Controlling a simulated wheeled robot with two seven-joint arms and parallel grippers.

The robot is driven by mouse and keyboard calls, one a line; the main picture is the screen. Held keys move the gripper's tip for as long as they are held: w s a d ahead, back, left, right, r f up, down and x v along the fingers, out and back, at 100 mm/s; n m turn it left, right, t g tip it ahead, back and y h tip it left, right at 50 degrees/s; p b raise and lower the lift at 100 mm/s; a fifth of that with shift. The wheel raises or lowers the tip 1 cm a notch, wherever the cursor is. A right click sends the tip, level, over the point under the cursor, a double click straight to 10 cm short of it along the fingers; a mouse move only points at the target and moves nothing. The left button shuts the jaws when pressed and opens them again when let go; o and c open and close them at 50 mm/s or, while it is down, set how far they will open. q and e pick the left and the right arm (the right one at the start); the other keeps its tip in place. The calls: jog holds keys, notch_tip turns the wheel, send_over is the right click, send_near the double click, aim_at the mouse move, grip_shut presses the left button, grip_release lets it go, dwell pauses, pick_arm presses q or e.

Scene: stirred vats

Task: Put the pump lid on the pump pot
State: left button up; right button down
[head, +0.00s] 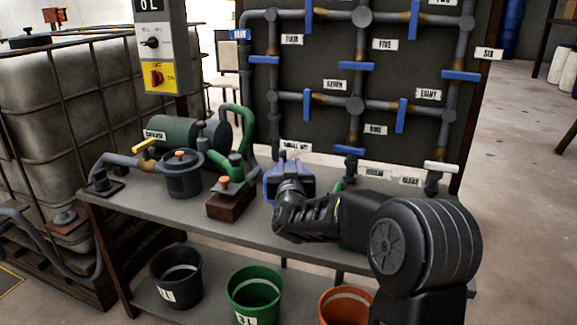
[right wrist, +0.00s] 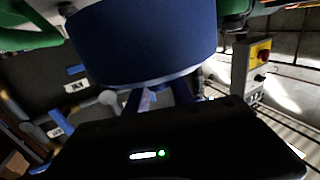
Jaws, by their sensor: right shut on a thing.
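My right gripper (head: 290,178) is over the middle of the bench in the head view, partly hidden by its own arm and the blue piece. It is shut on a blue round piece, which I take as the pump lid (head: 271,184); in the right wrist view the pump lid (right wrist: 145,42) fills the top centre, just beyond the fingers. The dark grey round pot on the bench, left of the gripper, looks like the pump pot (head: 183,183). It is joined to a pipe, and an orange knob shows on its top. The lid and this pot are well apart. My left gripper is not in view.
A green pump pipe (head: 246,125) and a brown block with an orange knob (head: 228,205) stand between the pot and my gripper. Behind is a pipe panel with blue handles (head: 355,67). Buckets, including a green one (head: 255,290), stand below the bench (head: 150,212).

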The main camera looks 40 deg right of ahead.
jog(key=s+a+f+n+y, duration=0.2)
jog(key=a+y, duration=0.3)
jog(key=a, duration=0.4)
jog(key=s+a+f+n+t+y, duration=0.1)
jog(key=a+f+n+y, duration=0.3)
jog(key=a, duration=0.6)
jog(key=s+a+f+n+t+y, duration=0.1)
jog(key=s+a+f+n+y, duration=0.1)
jog(key=a+y, duration=0.4)
jog(key=a+f+n, duration=0.1)
jog(key=a+n, duration=0.1)
jog(key=a, duration=0.2)
jog(key=shift+s+a+f+y, duration=0.15)
jog(key=shift+s+y, duration=0.15)
jog(key=shift+s, duration=0.1)
